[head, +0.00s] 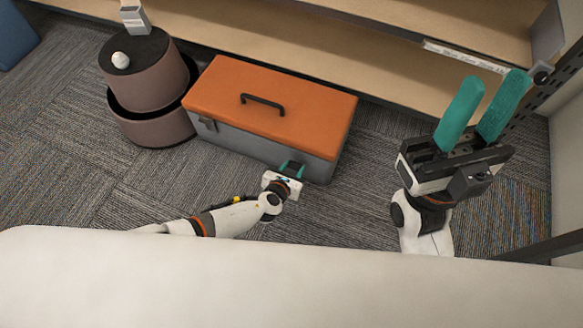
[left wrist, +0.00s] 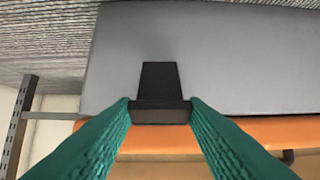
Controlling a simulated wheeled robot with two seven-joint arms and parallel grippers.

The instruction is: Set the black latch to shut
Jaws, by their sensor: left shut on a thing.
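A toolbox with a grey body (head: 244,143) and an orange lid (head: 300,114) stands on the carpet, its lid down. The black latch (left wrist: 160,88) is on the grey front, seen in the left wrist view, with its wide end by the lid edge. My left gripper (head: 290,168) is at the right part of the toolbox front; its green fingers (left wrist: 160,112) are shut on the latch's wide end, one on each side. In the head view this latch is hidden behind the gripper. Another latch (head: 207,124) is at the front's left. My right gripper (head: 480,110) is open and empty, raised at the right.
A wooden shelf (head: 370,65) runs behind the toolbox. A brown round container (head: 150,80) with a dark top stands close to its left. A perforated dark post (head: 560,78) rises at the right. Carpet (head: 100,190) in front is clear.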

